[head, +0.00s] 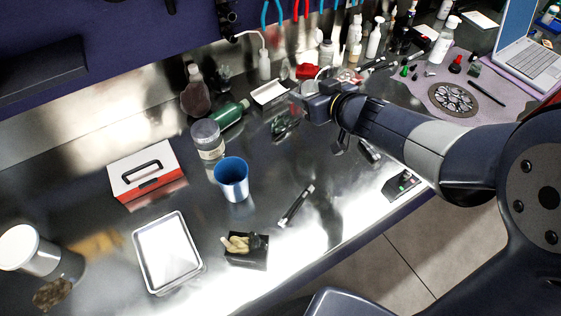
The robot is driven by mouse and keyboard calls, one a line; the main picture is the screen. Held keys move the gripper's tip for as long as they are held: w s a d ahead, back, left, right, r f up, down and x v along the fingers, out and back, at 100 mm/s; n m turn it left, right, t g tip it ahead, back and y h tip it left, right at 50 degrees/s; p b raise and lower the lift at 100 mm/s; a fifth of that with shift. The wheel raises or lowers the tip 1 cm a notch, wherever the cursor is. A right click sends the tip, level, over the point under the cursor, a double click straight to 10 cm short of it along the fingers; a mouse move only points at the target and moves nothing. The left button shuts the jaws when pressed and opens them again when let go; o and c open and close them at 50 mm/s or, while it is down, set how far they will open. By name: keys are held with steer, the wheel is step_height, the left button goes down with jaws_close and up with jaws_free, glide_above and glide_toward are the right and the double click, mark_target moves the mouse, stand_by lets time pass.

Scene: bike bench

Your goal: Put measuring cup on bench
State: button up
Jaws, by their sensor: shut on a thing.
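My gripper (318,97) is at the upper middle of the head view, over the back part of the metal bench (90,185). It is shut on a small, clear, cup-like thing that shows at its tip, which I take to be the measuring cup (301,91). My gripper hides much of it, and its markings are too small to make out. I cannot tell whether it touches the bench or is held just above it.
A tray (167,252) lies in front. Bottles crowd the back right. Bare metal shows around the black marker (296,205).

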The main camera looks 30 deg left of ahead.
step_height(320, 180, down, 9)
steer(key=b, duration=0.3)
steer(key=shift+f+b, duration=0.2)
steer(key=shift+b, duration=0.1)
steer(key=shift+f, duration=0.2)
steer(key=o, duration=1)
steer(key=shift+r, duration=0.25)
steer(key=p+v, duration=0.1)
steer(key=v, duration=1.1)
steer(key=shift+p, duration=0.4)
